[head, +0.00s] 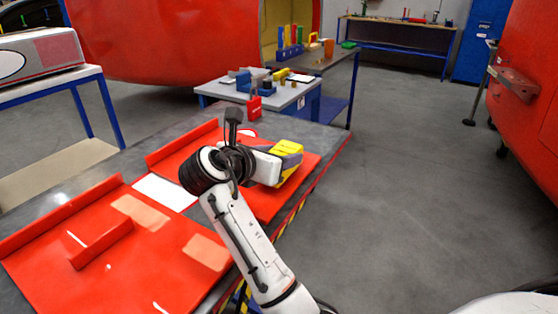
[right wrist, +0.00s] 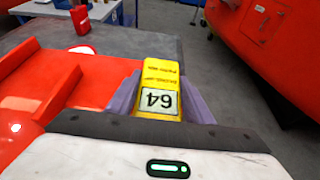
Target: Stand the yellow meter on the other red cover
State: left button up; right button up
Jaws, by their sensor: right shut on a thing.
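The yellow meter (head: 291,172) is in my right gripper (head: 283,160), at the right part of the far red cover (head: 262,205). In the right wrist view the meter (right wrist: 160,76) sits between purple fingers, and a white label reads 64 upside down. My right gripper (right wrist: 160,103) is shut on it. I cannot tell whether the meter touches the cover. The near red cover (head: 165,268) lies at the lower left, with a raised rib and no meter on it. My left gripper is not in view.
Both covers lie on a dark grey table (head: 132,162) with a striped edge; a white sheet (head: 165,191) lies between them. A small red block (head: 254,105) and a tool-laden bench (head: 292,92) stand beyond. The floor at right is open.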

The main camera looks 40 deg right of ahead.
jog(key=shift+f, duration=0.5)
jog(key=shift+f, duration=0.1)
jog(key=o, duration=1.5)
jog(key=shift+f, duration=0.15)
jog(key=shift+c, duration=0.2)
jog(key=v, duration=1.2)
jog(key=shift+s, duration=0.1)
